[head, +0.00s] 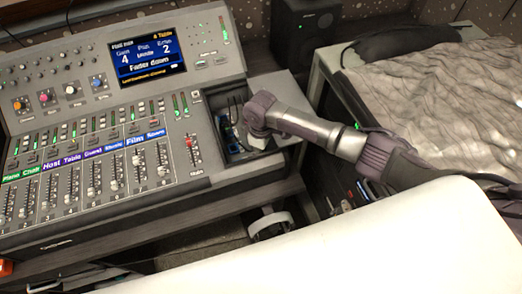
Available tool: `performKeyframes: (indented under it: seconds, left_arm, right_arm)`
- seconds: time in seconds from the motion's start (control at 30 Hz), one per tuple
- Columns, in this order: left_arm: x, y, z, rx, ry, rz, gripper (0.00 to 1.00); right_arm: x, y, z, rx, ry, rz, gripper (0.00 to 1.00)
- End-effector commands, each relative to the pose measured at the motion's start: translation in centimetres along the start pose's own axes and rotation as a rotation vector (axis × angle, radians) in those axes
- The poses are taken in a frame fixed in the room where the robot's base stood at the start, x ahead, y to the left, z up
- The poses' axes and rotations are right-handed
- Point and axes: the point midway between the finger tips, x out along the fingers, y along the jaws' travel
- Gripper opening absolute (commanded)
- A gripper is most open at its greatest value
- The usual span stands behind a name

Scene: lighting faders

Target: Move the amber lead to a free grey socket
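My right arm comes in from the right and ends at my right gripper (258,138), which is over the open recess (238,152) at the right end of the mixing desk. Its fingers point down and away and are mostly hidden, so I cannot tell whether they are open or shut. Small blue parts (228,134) and dark leads show inside the recess, left of the gripper. I cannot make out an amber lead or a grey socket there. My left gripper is not in view.
The mixing desk (105,120) has a lit screen (146,60) and rows of faders. A dark speaker (303,32) stands behind. A grey cloth-covered surface (425,90) lies to the right.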

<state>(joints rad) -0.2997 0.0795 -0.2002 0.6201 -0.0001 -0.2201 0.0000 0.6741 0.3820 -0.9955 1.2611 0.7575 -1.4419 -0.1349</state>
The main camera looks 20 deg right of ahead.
Motion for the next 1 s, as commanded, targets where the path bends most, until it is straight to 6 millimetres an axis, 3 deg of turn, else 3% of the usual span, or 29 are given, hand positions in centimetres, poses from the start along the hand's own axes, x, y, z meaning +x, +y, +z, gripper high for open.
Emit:
performKeyframes:
  seconds: [0.97,1.0]
  left_arm:
    - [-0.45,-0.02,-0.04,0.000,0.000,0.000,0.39]
    - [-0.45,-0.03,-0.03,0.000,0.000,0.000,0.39]
  right_arm:
    - [0.65,-0.19,0.08,0.000,-0.002,-0.003,0.00]
    - [0.67,-0.21,0.10,0.000,-0.003,-0.003,0.30]
